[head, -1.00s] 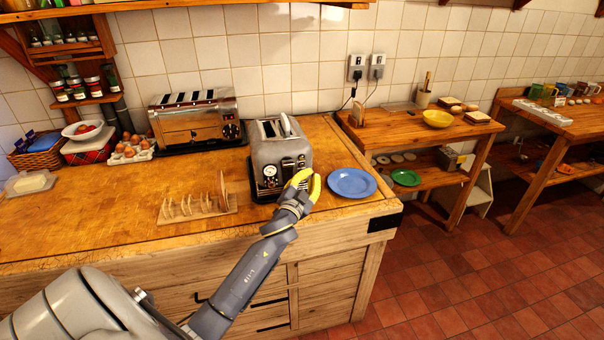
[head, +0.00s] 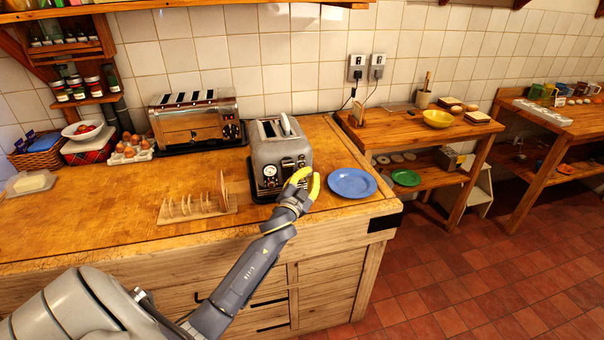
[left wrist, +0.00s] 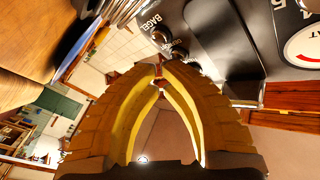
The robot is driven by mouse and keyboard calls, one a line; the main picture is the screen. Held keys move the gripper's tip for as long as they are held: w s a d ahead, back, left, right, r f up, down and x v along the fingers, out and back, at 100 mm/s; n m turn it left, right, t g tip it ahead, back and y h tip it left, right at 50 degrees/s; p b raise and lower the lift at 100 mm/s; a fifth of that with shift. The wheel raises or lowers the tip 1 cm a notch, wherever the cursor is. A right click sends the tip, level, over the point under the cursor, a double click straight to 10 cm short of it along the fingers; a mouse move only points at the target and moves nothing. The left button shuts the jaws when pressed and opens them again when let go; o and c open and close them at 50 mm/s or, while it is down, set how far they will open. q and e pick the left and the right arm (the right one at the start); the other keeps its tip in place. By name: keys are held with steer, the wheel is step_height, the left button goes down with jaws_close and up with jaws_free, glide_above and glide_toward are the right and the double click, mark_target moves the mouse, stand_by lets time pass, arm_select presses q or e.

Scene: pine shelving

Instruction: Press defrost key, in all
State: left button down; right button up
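The grey two-slot toaster (head: 276,146) stands near the counter's right end, with a pale piece rising from one slot. Its front has a round dial and small controls. In the left wrist view the dark front panel (left wrist: 220,35) shows a column of small round keys beside labels. "BAGEL" is readable; the label below, by the key (left wrist: 178,52), is too small to read surely. My left gripper (head: 307,183) is just in front of the toaster's right front side. Its yellow fingers (left wrist: 159,76) meet at the tips with nothing between, close below the keys; contact cannot be told. My right gripper is not in view.
A blue plate (head: 352,184) lies right of the toaster, close to my gripper. A wooden toast rack (head: 197,207) stands to the left. A larger chrome toaster (head: 195,122) is behind. The counter's left middle is clear.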

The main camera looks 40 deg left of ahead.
arm_select(q)
steer(key=shift+w+a, duration=0.1)
steer(key=shift+a, duration=0.05)
stand_by(0.7)
steer(key=shift+s+d, duration=0.5)
steer(key=shift+d, duration=0.1)
steer(key=shift+s+d, duration=1.65)
steer(key=shift+d, duration=0.25)
steer(key=shift+f, duration=0.1)
